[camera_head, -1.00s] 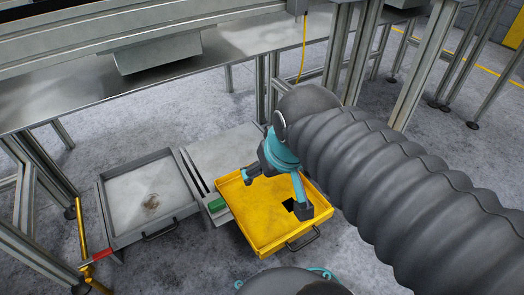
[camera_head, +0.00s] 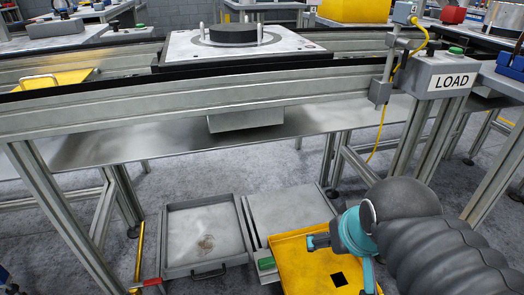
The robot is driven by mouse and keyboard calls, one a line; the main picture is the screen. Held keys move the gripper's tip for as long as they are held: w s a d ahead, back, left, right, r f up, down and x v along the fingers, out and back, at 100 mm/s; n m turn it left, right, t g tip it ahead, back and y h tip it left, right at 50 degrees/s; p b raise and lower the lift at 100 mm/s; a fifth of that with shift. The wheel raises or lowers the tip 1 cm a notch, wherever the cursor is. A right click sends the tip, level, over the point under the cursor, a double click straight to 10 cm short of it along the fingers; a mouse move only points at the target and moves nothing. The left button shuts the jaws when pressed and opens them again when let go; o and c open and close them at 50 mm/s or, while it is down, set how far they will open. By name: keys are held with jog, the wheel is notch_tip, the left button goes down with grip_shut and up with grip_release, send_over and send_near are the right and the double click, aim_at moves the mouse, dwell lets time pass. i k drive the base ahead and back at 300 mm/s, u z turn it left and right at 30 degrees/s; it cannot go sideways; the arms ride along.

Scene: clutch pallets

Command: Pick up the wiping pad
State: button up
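My gripper (camera_head: 344,262) is at the lower right, over the yellow tray (camera_head: 288,252). Its two fingers are spread apart, with nothing visible between them. I cannot tell for sure which of these is the wiping pad. My arm and gripper hide the tray's right part.
A grey tray (camera_head: 172,246) with a brownish smudge stands left of the yellow one. A grey panel (camera_head: 287,209) lies behind. The conveyor frame (camera_head: 150,118) with a pallet (camera_head: 243,45) runs above. A LOAD box (camera_head: 447,82) is at right. Metal legs stand around.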

aim_at(264, 266)
jog(key=z, duration=0.65)
jog(key=k, duration=1.3)
jog(key=u, duration=0.9)
jog(key=i, duration=1)
jog(key=u, duration=0.05)
